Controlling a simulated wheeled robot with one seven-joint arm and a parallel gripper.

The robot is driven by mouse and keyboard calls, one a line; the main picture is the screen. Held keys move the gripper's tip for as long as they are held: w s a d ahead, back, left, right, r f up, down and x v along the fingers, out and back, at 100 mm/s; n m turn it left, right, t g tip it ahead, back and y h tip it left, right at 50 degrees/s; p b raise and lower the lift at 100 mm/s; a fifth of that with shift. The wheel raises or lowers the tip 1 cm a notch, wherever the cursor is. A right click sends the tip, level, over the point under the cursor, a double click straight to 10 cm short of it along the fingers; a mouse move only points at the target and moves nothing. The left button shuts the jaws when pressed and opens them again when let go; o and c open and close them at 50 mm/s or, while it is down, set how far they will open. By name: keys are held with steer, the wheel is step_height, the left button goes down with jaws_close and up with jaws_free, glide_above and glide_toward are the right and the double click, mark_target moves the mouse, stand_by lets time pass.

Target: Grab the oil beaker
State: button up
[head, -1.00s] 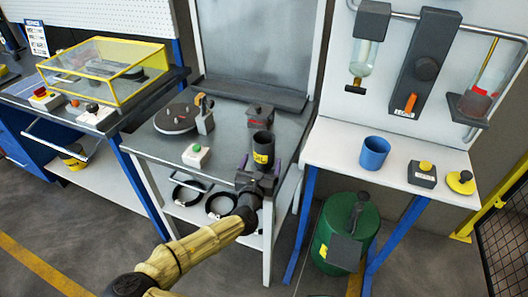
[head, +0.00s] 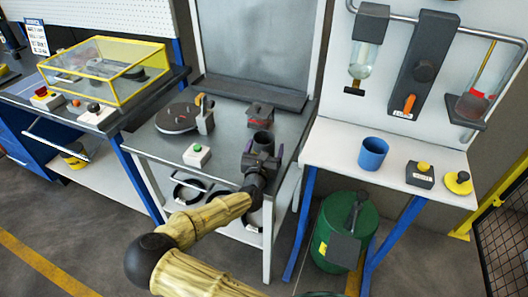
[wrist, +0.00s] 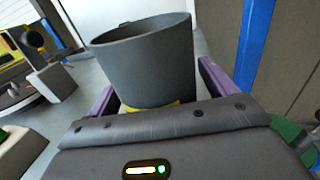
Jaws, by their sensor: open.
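The oil beaker (head: 263,138) is a dark grey cup standing upright on the middle metal table, near its front right. In the wrist view the beaker (wrist: 148,62) fills the space ahead of my palm, with a strip of its yellow label showing low down. My gripper (head: 263,150) is open, with its purple fingers on either side of the beaker. In the wrist view my gripper (wrist: 157,88) has one finger left and one right of it; I cannot tell whether they touch it. The beaker's lower part is hidden by my gripper.
A dark block with a red mark (head: 260,115) stands just behind the beaker. A green button box (head: 196,155) and a round turntable (head: 180,117) are to the left. A blue cup (head: 373,153) stands on the white table to the right.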

stand_by(0.4)
steer(key=c, duration=1.2)
steer(key=shift+r, duration=0.15)
steer(key=shift+r, duration=4.85)
